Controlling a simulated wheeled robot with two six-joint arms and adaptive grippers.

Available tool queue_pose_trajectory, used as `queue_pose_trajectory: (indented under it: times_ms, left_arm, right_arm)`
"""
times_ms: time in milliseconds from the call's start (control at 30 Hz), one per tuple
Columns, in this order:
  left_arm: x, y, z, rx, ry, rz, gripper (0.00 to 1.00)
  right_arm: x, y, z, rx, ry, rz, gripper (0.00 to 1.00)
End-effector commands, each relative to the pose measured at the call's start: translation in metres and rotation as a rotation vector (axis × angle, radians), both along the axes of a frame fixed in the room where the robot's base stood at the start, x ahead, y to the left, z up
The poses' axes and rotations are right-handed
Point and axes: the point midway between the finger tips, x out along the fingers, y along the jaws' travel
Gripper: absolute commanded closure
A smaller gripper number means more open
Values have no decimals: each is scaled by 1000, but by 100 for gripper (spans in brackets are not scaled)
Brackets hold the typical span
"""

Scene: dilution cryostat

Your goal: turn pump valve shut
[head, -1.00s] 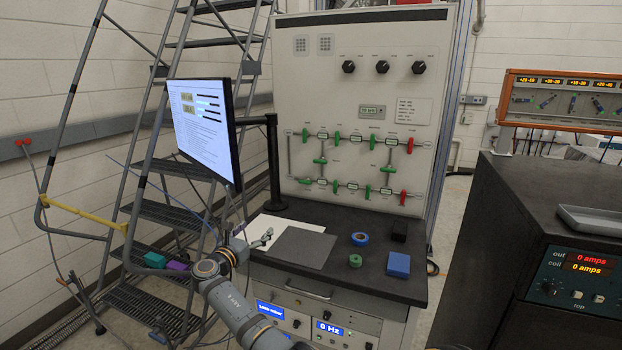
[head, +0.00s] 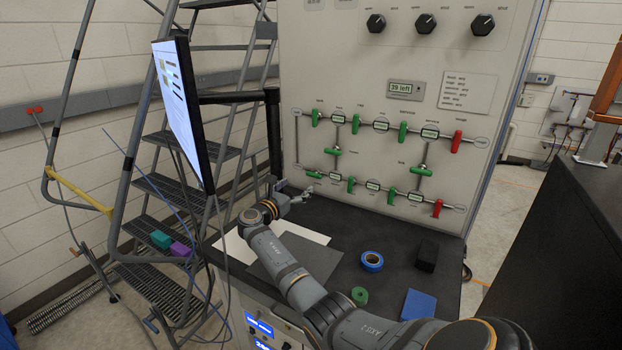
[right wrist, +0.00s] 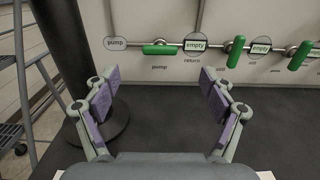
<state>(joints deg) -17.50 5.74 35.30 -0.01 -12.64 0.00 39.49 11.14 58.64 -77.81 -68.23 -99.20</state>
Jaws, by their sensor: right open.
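The pump valve has a green handle, lying horizontal along its pipe beside the round "pump" label; it shows in the right wrist view (right wrist: 160,50). In the head view the pump valve (head: 314,174) is at the lower left of the valve panel (head: 360,220). My right gripper (head: 294,190) is open and empty, over the black worktop in front of the panel. In the right wrist view its two padded fingers (right wrist: 159,88) are spread wide, with the handle beyond and between them, apart from both. My left gripper is not in view.
Other green and red valve handles line the panel. A dark post (head: 273,130) and monitor (head: 184,115) stand left of the panel.

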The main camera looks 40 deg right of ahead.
Motion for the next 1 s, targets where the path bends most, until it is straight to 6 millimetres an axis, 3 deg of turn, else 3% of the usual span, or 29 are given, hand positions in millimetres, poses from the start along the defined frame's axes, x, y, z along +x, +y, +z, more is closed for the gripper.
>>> queue_pose_trajectory:
  times_ms: [33, 133, 300, 500, 767, 1000]
  left_arm:
    - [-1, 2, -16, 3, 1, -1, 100]
    - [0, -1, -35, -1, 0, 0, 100]
    - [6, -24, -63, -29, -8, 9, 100]
    - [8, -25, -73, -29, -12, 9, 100]
    - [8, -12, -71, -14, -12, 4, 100]
    - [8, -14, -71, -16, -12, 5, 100]
  right_arm:
    - [2, -12, -7, -4, -1, -3, 17]
    - [8, -35, -8, -4, -2, -4, 17]
    - [18, -65, -7, -1, 0, -2, 17]
    - [22, -80, -2, -1, 0, -1, 17]
    - [23, -82, 0, -1, 1, 0, 17]
    - [23, -81, 0, -1, 1, 0, 45]
